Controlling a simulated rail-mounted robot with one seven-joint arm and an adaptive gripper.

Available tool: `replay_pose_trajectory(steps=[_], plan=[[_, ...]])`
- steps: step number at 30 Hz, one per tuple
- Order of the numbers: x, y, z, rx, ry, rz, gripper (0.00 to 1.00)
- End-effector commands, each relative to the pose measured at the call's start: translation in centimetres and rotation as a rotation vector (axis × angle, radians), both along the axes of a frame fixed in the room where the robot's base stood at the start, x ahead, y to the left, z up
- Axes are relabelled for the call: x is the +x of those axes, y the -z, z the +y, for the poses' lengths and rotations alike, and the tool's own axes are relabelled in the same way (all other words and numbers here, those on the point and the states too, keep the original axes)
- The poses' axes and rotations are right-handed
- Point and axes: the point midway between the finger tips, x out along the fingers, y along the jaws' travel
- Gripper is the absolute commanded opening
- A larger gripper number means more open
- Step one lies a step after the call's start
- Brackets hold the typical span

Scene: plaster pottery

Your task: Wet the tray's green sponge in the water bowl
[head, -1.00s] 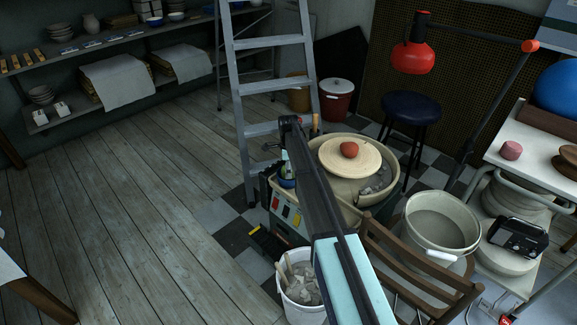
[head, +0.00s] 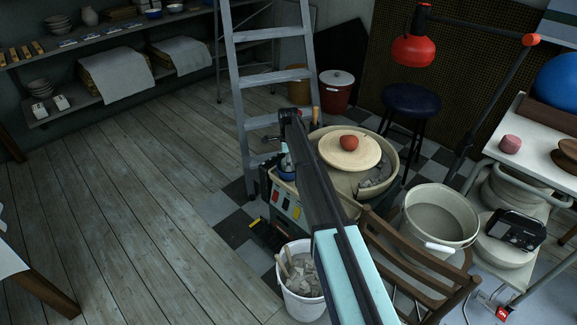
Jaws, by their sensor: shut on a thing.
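My arm reaches across the middle of the head view to the pottery wheel. Its far end hides my gripper, so I cannot make out the jaws or what is between them. A small blue bowl (head: 287,173) shows just left of my arm, partly covered by it. Below the bowl, a narrow tray area on the wheel's near side holds small items, among them a red one (head: 275,197) and a yellow one (head: 286,205). I cannot make out the green sponge. It may be hidden by my arm.
The wheel's round disc (head: 349,151) carries a red-brown lump (head: 349,143). A ladder (head: 272,78) stands behind on the left. A wooden chair (head: 425,275), a large bucket (head: 440,214) and a white bucket of scraps (head: 303,280) stand close in front. The floor at left is open.

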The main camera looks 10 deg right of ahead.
Motion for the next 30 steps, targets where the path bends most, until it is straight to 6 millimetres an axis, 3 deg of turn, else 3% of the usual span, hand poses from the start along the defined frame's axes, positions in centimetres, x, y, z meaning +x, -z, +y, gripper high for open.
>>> replay_pose_trajectory(steps=[21, 30], plan=[[0.0, -5.5, 0.0, 0.000, 0.000, 0.000, 0.34], [0.0, -5.7, 0.0, 0.000, 0.000, 0.000, 0.34]])
